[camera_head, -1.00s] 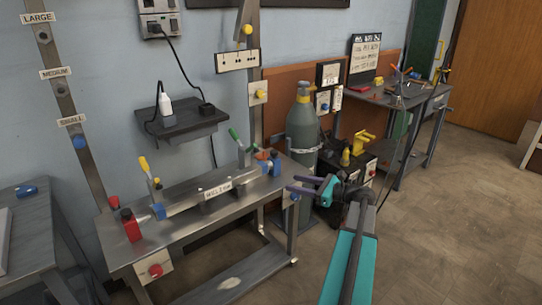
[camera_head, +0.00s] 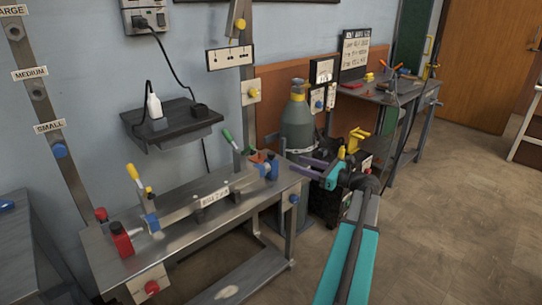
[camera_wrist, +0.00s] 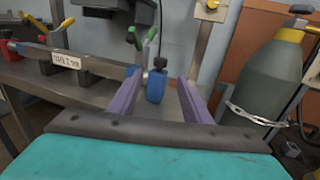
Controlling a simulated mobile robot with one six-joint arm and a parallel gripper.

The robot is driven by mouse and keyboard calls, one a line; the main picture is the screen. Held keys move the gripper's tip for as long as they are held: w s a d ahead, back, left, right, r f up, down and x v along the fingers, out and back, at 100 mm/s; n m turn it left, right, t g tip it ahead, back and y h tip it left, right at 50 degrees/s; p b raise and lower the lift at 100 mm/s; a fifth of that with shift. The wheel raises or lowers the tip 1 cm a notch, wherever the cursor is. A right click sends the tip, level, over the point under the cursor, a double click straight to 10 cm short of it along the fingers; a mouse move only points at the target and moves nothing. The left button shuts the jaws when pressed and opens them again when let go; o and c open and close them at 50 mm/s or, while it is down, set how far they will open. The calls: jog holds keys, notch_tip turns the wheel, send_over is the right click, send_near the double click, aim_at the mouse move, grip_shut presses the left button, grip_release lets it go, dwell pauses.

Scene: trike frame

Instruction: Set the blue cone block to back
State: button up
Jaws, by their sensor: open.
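The blue cone block (camera_head: 271,169) stands at the right end of the bar fixture on the steel welding table (camera_head: 185,262). In the wrist view the blue block (camera_wrist: 155,87) is upright, with a dark knob on top, and appears in the gap between my fingers. My gripper (camera_head: 298,168) is open and empty, just right of the block near the table's right end. Its two purple fingers (camera_wrist: 158,92) point toward the block. I cannot tell how far the fingertips are from it. A label plate (camera_head: 215,195) sits on the fixture's middle.
A red block (camera_head: 121,240) and a second blue part (camera_head: 152,221) are at the fixture's left end. A green-handled clamp (camera_head: 229,140) rises behind the bar. A gas cylinder (camera_head: 297,125) stands beyond the table's right end.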

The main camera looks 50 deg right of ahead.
aim_at(271, 155)
jog(key=shift+w+a+b, duration=0.45)
jog(key=shift+w+b, duration=0.05)
jog(key=shift+w, duration=1.75)
jog(key=shift+w+a+b, duration=0.4)
jog(key=shift+w+b, duration=0.1)
jog(key=shift+w, duration=1.7)
jog(key=shift+w+a+b, duration=0.45)
jog(key=shift+w+b, duration=0.05)
jog(key=shift+w, duration=1.75)
jog(key=shift+c, duration=0.4)
grip_shut()
